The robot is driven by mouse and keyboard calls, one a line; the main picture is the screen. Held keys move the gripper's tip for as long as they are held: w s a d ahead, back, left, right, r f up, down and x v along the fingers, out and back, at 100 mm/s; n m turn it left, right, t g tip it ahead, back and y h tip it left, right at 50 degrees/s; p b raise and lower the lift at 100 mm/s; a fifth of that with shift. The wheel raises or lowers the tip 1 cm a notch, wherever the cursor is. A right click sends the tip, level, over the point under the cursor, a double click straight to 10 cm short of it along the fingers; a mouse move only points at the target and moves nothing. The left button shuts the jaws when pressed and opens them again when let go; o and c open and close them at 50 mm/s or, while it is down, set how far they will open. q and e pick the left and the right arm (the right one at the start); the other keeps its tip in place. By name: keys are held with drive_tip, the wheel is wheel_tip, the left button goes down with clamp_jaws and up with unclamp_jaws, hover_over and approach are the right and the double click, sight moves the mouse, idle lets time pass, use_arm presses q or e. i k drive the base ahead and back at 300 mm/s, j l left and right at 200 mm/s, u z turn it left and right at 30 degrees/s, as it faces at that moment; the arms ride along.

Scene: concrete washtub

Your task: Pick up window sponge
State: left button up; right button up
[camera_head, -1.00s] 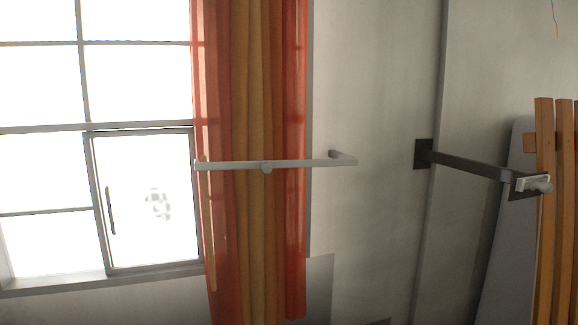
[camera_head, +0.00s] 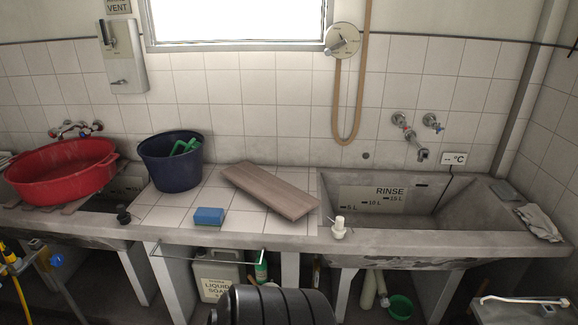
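A small blue sponge (camera_head: 208,217), the only sponge I can make out, lies flat on the tiled counter near its front edge. It sits below the dark blue bucket (camera_head: 171,162) and left of the wooden board (camera_head: 271,190). Nothing touches it. Neither of my grippers shows in the head view.
A red basin (camera_head: 62,171) rests over the left tub. A concrete sink (camera_head: 381,203) marked RINSE is on the right, with a white pump bottle (camera_head: 338,229) on its front rim and a cloth (camera_head: 538,222) at its right. A dark ribbed object (camera_head: 270,306) stands in front of the counter.

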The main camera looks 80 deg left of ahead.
sight(204, 216)
drive_tip(key=u, duration=3.15)
